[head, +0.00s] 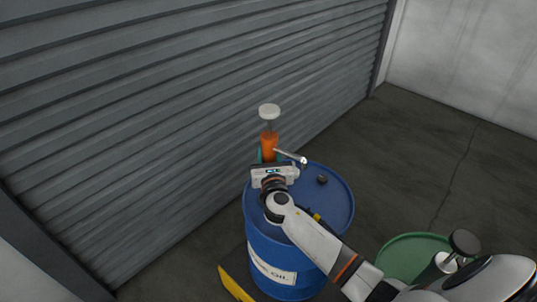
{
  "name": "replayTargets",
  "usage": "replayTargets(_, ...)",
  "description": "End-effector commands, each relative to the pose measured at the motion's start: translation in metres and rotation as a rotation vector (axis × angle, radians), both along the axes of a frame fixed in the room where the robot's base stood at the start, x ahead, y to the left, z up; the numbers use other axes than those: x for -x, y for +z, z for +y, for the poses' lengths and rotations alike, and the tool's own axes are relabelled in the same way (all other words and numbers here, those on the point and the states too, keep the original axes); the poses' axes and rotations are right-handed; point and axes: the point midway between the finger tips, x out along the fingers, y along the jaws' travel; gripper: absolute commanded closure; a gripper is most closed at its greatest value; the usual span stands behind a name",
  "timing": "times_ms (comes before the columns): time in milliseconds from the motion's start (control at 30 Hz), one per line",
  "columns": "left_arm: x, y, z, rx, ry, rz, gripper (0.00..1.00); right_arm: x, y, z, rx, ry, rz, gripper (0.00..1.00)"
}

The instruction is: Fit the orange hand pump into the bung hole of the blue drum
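The blue drum (338,208) stands upright in the middle of the head view, with a white label on its side. The orange hand pump (269,143) is upright at the far left part of the drum top. It has a white round handle on top and a grey spout pointing right. My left gripper is not in view.
A small dark cap (322,180) is on the drum top, right of the pump. A grey ribbed shutter wall (180,110) stands close behind the drum. A green drum (410,250) is at the lower right, and a yellow object (234,285) at the lower left. Floor at right is clear.

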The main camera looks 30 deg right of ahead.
Motion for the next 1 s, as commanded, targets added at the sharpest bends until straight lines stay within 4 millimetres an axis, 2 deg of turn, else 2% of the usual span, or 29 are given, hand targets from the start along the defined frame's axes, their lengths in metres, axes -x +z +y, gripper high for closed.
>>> replayTargets(233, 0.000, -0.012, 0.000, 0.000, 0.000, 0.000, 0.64, -0.001, -0.013, 0.000, 0.002, 0.000, -0.003, 0.81)
replayTargets(733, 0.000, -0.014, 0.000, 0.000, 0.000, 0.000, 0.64, -0.001, -0.015, 0.000, 0.002, 0.000, -0.005, 0.81)
replayTargets(1000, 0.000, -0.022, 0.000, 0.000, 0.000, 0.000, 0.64, -0.001, -0.026, 0.000, 0.002, 0.000, -0.003, 0.81)
